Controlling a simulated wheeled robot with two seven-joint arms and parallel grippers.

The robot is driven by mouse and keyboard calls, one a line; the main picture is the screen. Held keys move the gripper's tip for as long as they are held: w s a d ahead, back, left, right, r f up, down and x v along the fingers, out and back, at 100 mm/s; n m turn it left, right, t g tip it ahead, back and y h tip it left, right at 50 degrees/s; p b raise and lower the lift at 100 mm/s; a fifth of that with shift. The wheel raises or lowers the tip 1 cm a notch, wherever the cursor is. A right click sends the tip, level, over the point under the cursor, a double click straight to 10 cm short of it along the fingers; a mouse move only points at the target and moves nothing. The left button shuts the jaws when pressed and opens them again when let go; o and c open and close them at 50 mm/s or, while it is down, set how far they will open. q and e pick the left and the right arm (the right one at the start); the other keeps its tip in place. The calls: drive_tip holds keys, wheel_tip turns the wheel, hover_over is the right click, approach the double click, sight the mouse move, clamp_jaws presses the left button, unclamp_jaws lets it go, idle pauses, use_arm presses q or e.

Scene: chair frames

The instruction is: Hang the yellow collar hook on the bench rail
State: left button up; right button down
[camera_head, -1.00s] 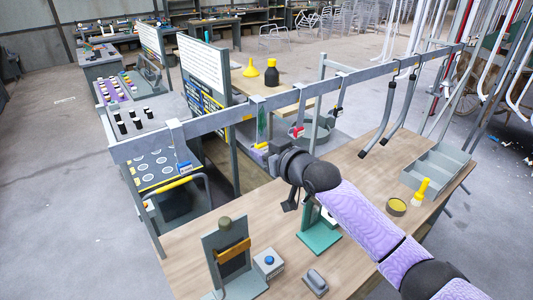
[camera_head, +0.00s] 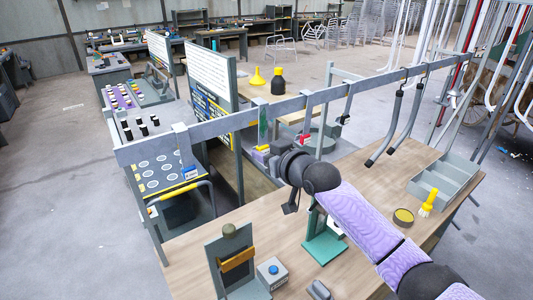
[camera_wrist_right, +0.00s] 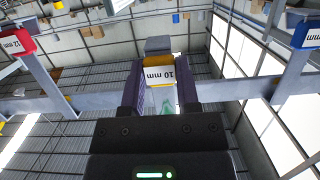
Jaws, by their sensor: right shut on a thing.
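The yellow collar hook (camera_wrist_right: 160,75) carries a "10 mm" label and sits between the two purple fingers of my right gripper (camera_wrist_right: 159,92), which is shut on it. Its grey upper end rises above the collar. In the head view the right gripper (camera_head: 262,153) and the yellow collar show small, just below the bench rail (camera_head: 215,128). The long grey rail also crosses behind the fingers in the wrist view (camera_wrist_right: 60,104). I cannot tell whether the hook touches the rail. My left gripper is out of view.
A blue-collared hook (camera_head: 188,172) and a red-collared hook (camera_head: 303,138) hang on the rail on either side of the gripper. The wooden bench (camera_head: 365,245) holds a grey tray (camera_head: 445,175), a yellow brush (camera_head: 428,203) and a green stand (camera_head: 324,248).

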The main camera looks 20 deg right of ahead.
drive_tip(key=shift+w, duration=0.15)
drive_tip(key=shift+w+a+b, duration=0.25)
drive_tip(key=shift+w+b, duration=0.3)
drive_tip(key=shift+b, duration=0.15)
drive_tip(key=shift+w, duration=0.1)
drive_tip(key=shift+w+a+b, duration=0.25)
drive_tip(key=shift+w+b, duration=0.4)
drive_tip(key=shift+b, duration=0.15)
drive_tip(key=shift+f+b, duration=0.85)
drive_tip(key=shift+f, duration=0.35)
drive_tip(key=shift+c, duration=1.3)
unclamp_jaws()
